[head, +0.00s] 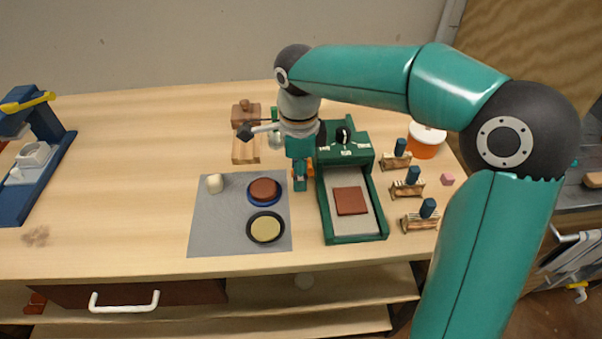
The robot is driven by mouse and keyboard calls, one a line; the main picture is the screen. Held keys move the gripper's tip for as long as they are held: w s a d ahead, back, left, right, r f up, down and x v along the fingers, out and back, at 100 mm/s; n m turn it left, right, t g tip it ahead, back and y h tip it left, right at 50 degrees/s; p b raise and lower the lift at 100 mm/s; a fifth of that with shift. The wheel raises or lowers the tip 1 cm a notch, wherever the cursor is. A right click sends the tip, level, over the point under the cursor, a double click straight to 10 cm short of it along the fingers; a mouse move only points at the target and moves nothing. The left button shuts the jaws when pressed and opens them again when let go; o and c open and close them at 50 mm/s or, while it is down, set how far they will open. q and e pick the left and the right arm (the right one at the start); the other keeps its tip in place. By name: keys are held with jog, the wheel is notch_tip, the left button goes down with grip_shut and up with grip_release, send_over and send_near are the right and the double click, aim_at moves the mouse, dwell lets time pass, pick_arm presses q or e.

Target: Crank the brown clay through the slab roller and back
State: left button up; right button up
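The slab roller (357,239) has a green frame and a pale bed, and stands right of the table's middle. A flat, square slab of brown clay (350,201) lies on the near part of its bed. A black knob (343,133) with small white labels around it sits on the roller's top. My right gripper (300,183) points down at the roller's left side, beside a small orange part. My own wrist and arm hide that side of the roller. I cannot tell whether the fingers are closed on a crank handle. My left gripper is out of view.
A grey mat (225,235) left of the roller holds a cream lump (214,183) and two round dishes. A blue machine (45,165) stands far left.

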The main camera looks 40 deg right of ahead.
jog(key=shift+w+d+r, duration=0.1)
jog(key=shift+w+r, duration=0.05)
notch_tip(320, 180, up, 7)
jog(key=p, duration=0.6)
dwell(0.3)
